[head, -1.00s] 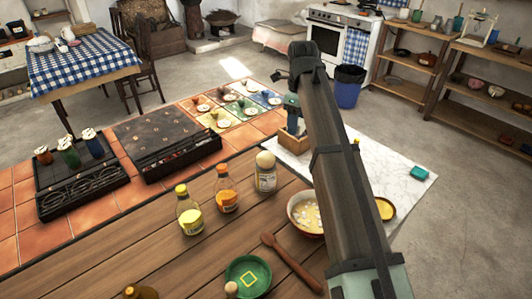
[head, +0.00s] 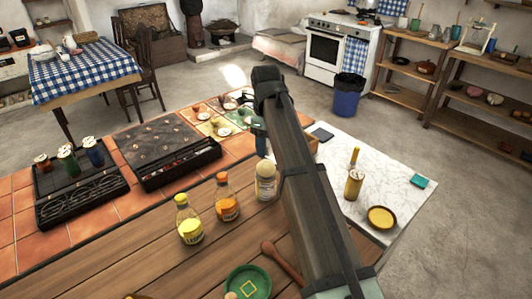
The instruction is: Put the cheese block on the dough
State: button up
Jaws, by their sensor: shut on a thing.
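My gripper (head: 262,143) points down at the far end of my arm, above the back of the counter, left of a wooden box (head: 311,141). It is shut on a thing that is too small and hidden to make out. I cannot pick out the cheese block for sure. I cannot pick out the dough for sure either. A yellow round in a brown dish (head: 381,218) lies on the white marble slab (head: 400,200), right of my arm. My arm hides part of the counter and slab.
Sauce bottles (head: 228,198) and a pale-capped jar (head: 266,182) stand left of my arm. A yellow bottle (head: 354,184) and a teal block (head: 419,181) are on the slab. A coloured mat with saucers (head: 218,127) and a dark grill (head: 165,150) lie at the back left.

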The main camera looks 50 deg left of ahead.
jog(key=shift+f, duration=1.85)
jog(key=shift+f, duration=0.15)
jog(key=o, duration=1.1)
notch_tip(320, 180, up, 12)
jog(key=shift+r, duration=0.2)
